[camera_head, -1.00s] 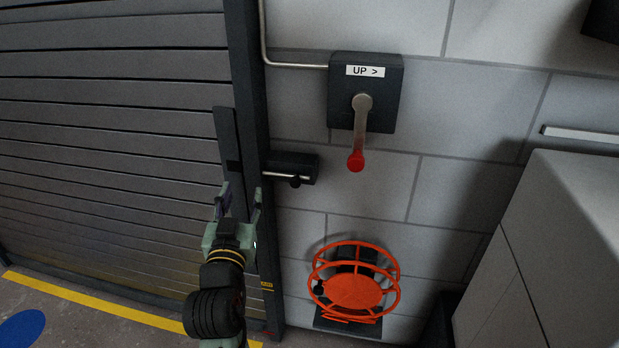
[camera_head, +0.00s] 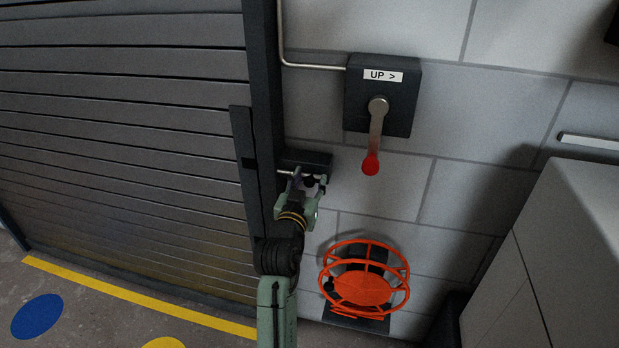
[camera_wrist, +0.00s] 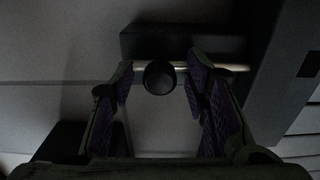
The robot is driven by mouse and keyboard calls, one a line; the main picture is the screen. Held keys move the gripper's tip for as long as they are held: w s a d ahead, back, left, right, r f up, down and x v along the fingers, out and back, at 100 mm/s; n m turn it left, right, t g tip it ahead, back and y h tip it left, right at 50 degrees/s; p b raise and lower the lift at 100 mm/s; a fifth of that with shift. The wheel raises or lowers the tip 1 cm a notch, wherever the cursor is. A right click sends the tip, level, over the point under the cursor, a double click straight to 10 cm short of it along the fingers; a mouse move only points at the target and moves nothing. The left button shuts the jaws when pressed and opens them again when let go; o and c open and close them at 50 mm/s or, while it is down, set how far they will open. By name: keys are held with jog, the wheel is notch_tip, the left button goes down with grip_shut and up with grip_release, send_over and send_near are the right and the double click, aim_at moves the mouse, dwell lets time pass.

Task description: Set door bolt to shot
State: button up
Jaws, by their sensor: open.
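The door bolt is a dark housing (camera_head: 318,160) on the wall beside the shutter door's frame, with a thin metal rod and a dark round knob. In the wrist view the rod (camera_wrist: 225,67) runs across in front of the housing (camera_wrist: 180,42), and the knob (camera_wrist: 160,77) hangs at its middle. My gripper (camera_head: 305,182) is open at the bolt. In the wrist view its two purple-padded fingers (camera_wrist: 163,88) stand on either side of the knob, apart from it. In the head view the gripper partly hides the rod and knob.
A dark switch box (camera_head: 393,88) labelled UP, with a red-tipped lever (camera_head: 371,160), is above right. An orange reel (camera_head: 365,285) is low on the wall. The grey slatted door (camera_head: 120,150) is left, a grey cabinet (camera_head: 570,250) right.

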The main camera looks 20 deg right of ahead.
jog(key=shift+w+d, duration=0.1)
jog(key=shift+c, duration=0.2)
grip_shut()
dwell(0.4)
dwell(0.3)
